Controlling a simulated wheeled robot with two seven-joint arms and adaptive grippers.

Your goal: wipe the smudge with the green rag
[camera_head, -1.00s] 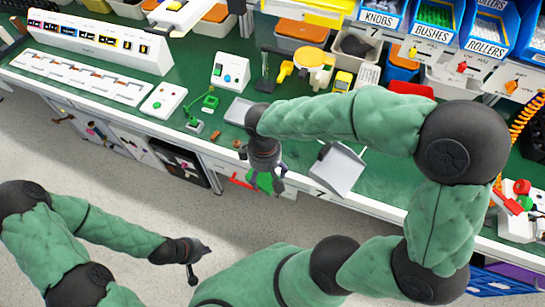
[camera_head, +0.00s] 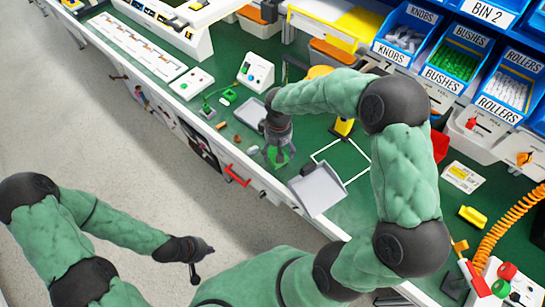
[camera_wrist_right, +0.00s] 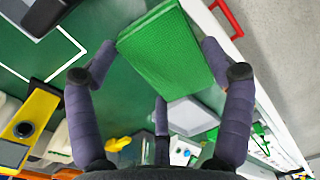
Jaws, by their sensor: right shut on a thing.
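The green rag (camera_wrist_right: 165,55) is held between the fingers of my right gripper (camera_wrist_right: 168,75) in the right wrist view. In the head view the right gripper (camera_head: 278,142) points down at the bench's front edge, with the rag (camera_head: 275,155) partly hidden below its fingers. The rag appears just above the green bench top (camera_head: 365,215); contact cannot be told. I cannot make out a clear smudge on the bench top. My left gripper (camera_head: 196,265) hangs over the floor in front of the bench, away from the rag; its fingers are too small to judge.
Another grey tray (camera_head: 250,112) is to the left. A control box (camera_head: 256,73) stands behind. Blue parts bins (camera_head: 455,60) line the back. A red drawer handle (camera_head: 236,176) is below.

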